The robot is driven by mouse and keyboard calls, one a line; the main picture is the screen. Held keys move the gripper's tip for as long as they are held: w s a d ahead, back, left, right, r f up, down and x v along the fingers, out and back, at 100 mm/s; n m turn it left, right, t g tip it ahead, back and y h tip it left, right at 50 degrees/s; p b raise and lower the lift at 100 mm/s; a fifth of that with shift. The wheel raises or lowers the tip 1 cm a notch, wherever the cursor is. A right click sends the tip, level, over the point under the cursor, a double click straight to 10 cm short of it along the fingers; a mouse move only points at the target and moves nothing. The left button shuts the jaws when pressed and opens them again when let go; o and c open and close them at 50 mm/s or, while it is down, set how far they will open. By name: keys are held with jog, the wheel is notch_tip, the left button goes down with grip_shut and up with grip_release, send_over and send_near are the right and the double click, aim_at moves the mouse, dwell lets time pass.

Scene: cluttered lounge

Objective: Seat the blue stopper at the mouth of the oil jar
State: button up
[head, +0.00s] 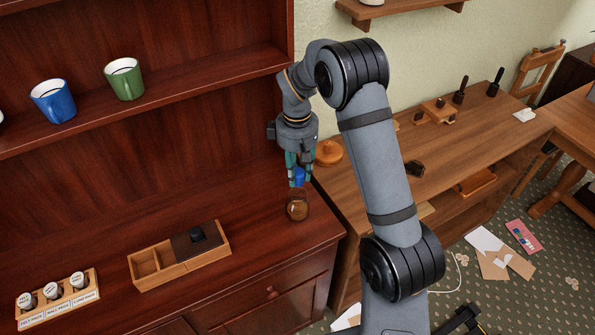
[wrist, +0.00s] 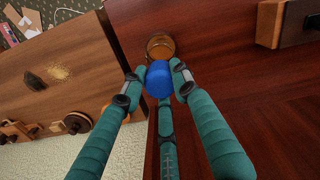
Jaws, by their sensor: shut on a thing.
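The blue stopper (head: 299,175) is held between the green fingers of my gripper (head: 299,180). In the wrist view the stopper (wrist: 158,80) sits between the fingertips of my gripper (wrist: 158,82), which is shut on it. The oil jar (head: 297,208) is a small round amber glass vessel on the red-brown cabinet top. In the head view the stopper is above the jar, with a small gap visible. In the wrist view the amber jar (wrist: 160,46) shows just beyond the stopper, which partly covers it. The jar's mouth is not clearly visible.
A wooden box with compartments (head: 152,264) and a labelled rack of pegs (head: 60,302) stand left on the cabinet (head: 240,285). A blue mug (head: 53,102) and green mug (head: 124,80) are on the shelf. An orange-brown round object (head: 328,153) is on the bench at right.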

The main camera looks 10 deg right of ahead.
aim_at(298, 182)
jog(key=shift+f+b, duration=1.5)
jog(key=shift+f, duration=0.55)
jog(key=shift+f+b, duration=1.1)
jog(key=shift+f, duration=0.1)
jog(key=o, duration=1.1)
jog(key=shift+c, duration=0.2)
jog(key=shift+r, duration=0.1)
notch_tip(298, 182, up, 12)
jog(key=shift+a, duration=0.1)
notch_tip(298, 182, down, 12)
jog(key=shift+r, duration=0.1)
jog(key=shift+r+p, duration=0.35)
jog(key=shift+p, duration=0.15)
